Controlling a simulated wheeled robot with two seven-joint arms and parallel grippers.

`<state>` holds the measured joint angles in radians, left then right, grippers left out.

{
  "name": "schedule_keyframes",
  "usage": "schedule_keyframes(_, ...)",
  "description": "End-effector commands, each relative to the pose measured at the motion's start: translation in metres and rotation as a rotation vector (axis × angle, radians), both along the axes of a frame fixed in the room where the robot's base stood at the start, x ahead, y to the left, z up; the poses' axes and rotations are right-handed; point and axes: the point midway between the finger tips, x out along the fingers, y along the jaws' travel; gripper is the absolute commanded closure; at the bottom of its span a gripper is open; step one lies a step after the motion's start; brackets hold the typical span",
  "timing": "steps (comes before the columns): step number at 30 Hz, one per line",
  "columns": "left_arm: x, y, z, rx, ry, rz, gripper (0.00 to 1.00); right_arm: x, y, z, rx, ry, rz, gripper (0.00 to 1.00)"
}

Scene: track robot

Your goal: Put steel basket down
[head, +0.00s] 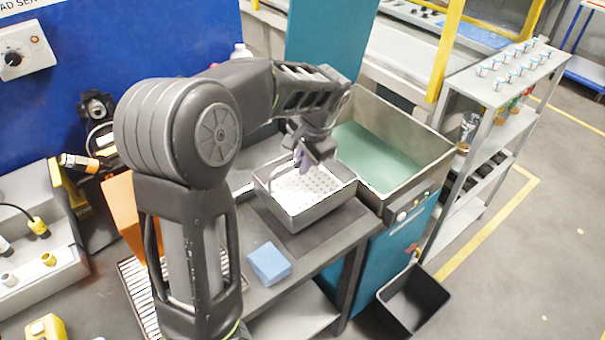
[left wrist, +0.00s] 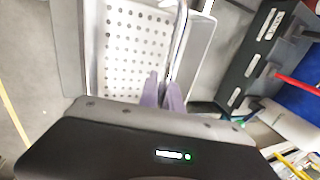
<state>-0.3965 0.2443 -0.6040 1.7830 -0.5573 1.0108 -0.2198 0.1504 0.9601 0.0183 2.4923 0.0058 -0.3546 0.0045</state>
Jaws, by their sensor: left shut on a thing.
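The steel basket (head: 322,208) is a shallow, rectangular tray with a perforated floor. In the head view it is level over a dark mat (head: 318,236) on the bench. I cannot tell whether its underside touches the mat. The basket looks empty. My right gripper is not in view.
A tank of green liquid (head: 375,157) stands right behind the basket. A blue block (head: 268,263) lies on the bench in front. A black bin (head: 415,298) is on the floor at right. A shelf rack (head: 490,130) stands further right. An orange box (head: 122,208) is at left.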

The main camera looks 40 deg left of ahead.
Motion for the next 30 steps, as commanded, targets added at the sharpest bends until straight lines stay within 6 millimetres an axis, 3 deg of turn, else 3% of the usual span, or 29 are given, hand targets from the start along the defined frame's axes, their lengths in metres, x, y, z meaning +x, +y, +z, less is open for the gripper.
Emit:
schedule_keyframes(11,0.0,0.0,-0.035,0.0,0.001,0.0,1.0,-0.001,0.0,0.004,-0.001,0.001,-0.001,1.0)
schedule_keyframes(23,0.0,0.0,-0.042,0.0,-0.001,0.0,1.0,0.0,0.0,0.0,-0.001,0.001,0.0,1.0)
schedule_keyframes(24,0.0,0.0,-0.04,0.0,0.0,0.0,0.88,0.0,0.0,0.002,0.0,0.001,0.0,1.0)
schedule_keyframes(30,0.0,0.0,-0.04,0.0,0.0,0.0,0.72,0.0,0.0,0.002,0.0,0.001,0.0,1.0)
